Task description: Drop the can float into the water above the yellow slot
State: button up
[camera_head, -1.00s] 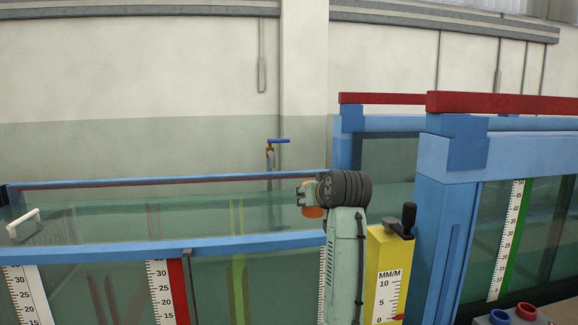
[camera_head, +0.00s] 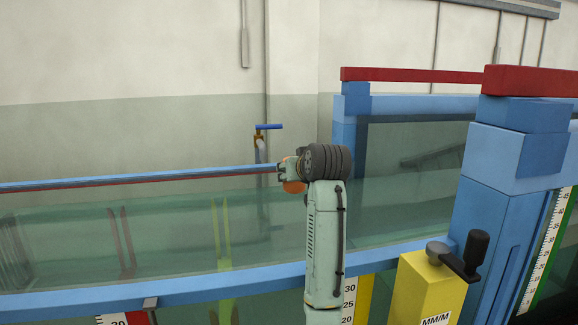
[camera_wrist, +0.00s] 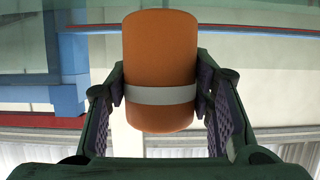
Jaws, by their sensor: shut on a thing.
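The can float (camera_wrist: 160,50) is an orange cylinder with a white band. My gripper (camera_wrist: 161,90) is shut on it, one finger on each side near the band. In the head view the can float (camera_head: 294,187) shows as a small orange patch, partly hidden by my gripper (camera_head: 284,174), above the flume. The yellow slot (camera_head: 222,235) shows as a pair of upright yellow strips in the flume, left of my gripper. The water (camera_head: 170,225) looks green and see-through.
The flume's near blue rim (camera_head: 210,284) runs in front and the far rim (camera_head: 130,180) behind. A pair of red strips (camera_head: 122,243) stands left of the yellow ones. A yellow box with a black crank (camera_head: 428,290) and a blue post (camera_head: 495,215) stand at the right.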

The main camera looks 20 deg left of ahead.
aim_at(294, 192)
jog(key=shift+w+a+f, duration=0.1)
jog(key=shift+w, duration=0.1)
jog(key=shift+f, duration=2.8)
jog(key=o, duration=1.3)
jog(key=shift+s, duration=0.1)
